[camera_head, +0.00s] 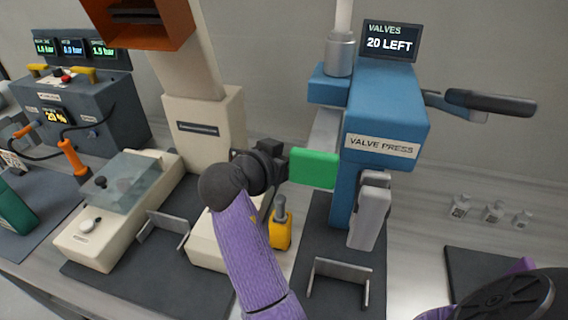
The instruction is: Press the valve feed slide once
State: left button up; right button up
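The blue valve press (385,115) stands right of centre with a "VALVE PRESS" label on its front. A grey block (369,215) is mounted low on its front, and a black-gripped lever (490,103) sticks out to its right. No part is labelled as the feed slide. My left gripper (280,165) is at the press's left side, apart from the grey block. A bright green block (314,168) is at its fingertips; I cannot tell whether it is gripped.
A display (389,41) above the press reads "VALVES 20 LEFT". A yellow piece (281,232) with a grey stem stands below my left gripper. A metal bracket (340,277) is on the dark mat before the press. Several small clear parts (492,212) stand at right.

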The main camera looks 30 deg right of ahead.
aim_at(316, 164)
jog(key=k+j, duration=0.15)
jog(key=j, duration=0.25)
jog(key=k+j, duration=0.1)
jog(key=j, duration=0.3)
jog(key=k+j, duration=0.15)
jog(key=j, duration=0.3)
jog(key=k+j, duration=0.1)
jog(key=j, duration=0.3)
jog(key=k+j, duration=0.15)
jog(key=j, duration=0.25)
